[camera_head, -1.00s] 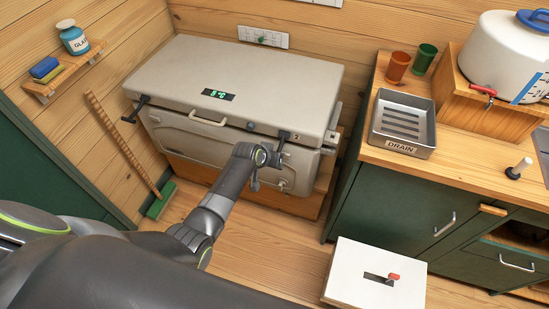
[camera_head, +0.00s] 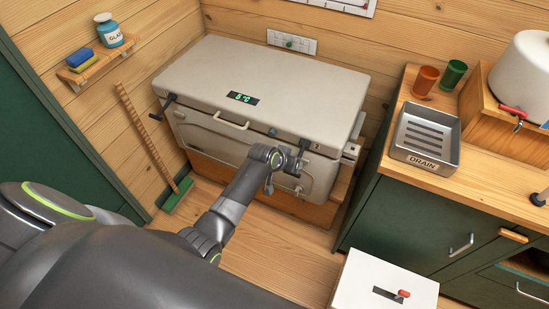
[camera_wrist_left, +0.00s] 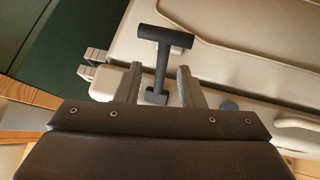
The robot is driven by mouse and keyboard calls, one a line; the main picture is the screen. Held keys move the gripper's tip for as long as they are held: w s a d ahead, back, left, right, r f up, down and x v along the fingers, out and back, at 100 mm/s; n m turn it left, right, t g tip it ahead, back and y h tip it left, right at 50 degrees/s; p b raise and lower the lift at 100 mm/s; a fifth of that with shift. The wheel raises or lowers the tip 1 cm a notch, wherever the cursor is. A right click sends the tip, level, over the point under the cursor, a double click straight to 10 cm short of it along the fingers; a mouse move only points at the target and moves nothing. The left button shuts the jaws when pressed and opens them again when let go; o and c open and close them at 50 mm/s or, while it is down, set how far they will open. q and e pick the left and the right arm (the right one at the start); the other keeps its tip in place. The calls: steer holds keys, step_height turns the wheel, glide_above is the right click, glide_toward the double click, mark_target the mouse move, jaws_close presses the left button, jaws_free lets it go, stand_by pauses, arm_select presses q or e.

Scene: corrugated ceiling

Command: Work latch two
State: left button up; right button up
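A beige cooler chest (camera_head: 215,145) stands against the plank wall, lid shut, its display lit green. It has two black T-handled latches on its front: the left latch (camera_head: 163,107) sticks out, and the right latch (camera_head: 304,146) sits beside the mark "2". My left gripper (camera_head: 292,158) is at the right latch. In the left wrist view the latch (camera_wrist_left: 161,62) stands between the two fingers of the left gripper (camera_wrist_left: 159,75). The fingers are open, with a gap visible on both sides of the stem. My right gripper is in neither view.
A counter with green cabinets (camera_head: 400,215) stands right of the cooler, bearing a drain tray (camera_head: 455,150) and two cups. A white box with a red lever (camera_head: 365,285) is on the floor in front. A broom (camera_head: 145,140) leans at the left.

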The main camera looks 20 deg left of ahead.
arm_select(q)
steer(key=v, duration=1.5)
steer(key=shift+r, duration=0.1)
